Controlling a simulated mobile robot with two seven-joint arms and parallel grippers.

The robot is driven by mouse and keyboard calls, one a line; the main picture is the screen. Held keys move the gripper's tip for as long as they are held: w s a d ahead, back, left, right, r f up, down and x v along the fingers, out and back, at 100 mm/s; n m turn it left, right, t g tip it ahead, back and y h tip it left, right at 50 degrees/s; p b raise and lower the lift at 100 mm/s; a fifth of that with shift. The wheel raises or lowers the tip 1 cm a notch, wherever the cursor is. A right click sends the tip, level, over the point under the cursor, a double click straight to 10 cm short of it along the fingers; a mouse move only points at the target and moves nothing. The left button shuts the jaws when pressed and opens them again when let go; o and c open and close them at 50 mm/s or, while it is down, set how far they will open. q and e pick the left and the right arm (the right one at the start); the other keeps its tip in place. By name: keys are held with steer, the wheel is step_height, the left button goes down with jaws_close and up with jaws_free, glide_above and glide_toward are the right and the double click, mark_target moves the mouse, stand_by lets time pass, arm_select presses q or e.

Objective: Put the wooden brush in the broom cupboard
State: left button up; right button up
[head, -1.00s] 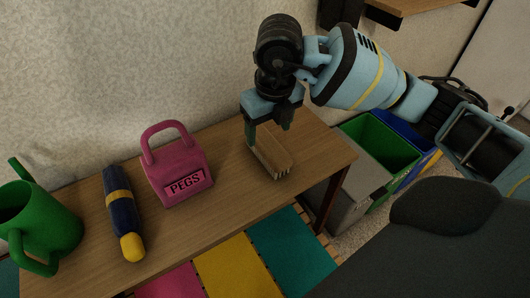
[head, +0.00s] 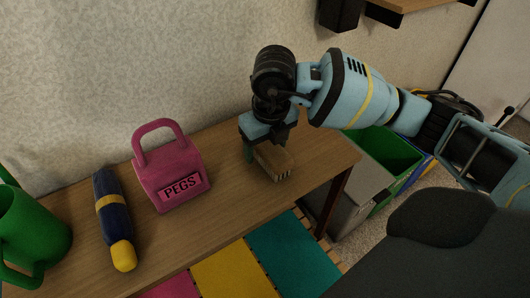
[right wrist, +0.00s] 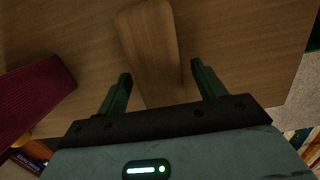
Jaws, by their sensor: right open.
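The wooden brush (head: 276,164) lies on the wooden table, bristles showing at its near end. In the right wrist view the brush's wooden back (right wrist: 150,45) runs between the two green fingers of my right gripper (right wrist: 161,82). My right gripper (head: 264,150) is open and low over the brush, with a finger on either side and gaps still visible. It covers part of the brush in the head view. My left gripper is not in view. I cannot make out a broom cupboard.
Right of the table are a grey crate (head: 350,205), a green crate (head: 395,160) and a blue one.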

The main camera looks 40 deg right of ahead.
steer(key=shift+w+f, duration=0.1)
steer(key=shift+f, duration=0.45)
steer(key=shift+r, duration=0.1)
steer(key=shift+c, duration=0.4)
steer(key=c, duration=1)
steer(key=shift+r, duration=0.1)
steer(key=shift+c, duration=0.2)
steer(key=shift+r+p, duration=0.3)
steer(key=shift+r, duration=0.3)
step_height(320, 180, up, 2)
steer(key=shift+r+p, duration=0.25)
steer(key=shift+p, duration=0.2)
steer(key=s+d+r+p, duration=0.1)
steer(key=s+d, duration=0.3)
steer(key=s, duration=1.1)
steer(key=shift+s+p, duration=0.3)
steer(key=shift+p, duration=0.55)
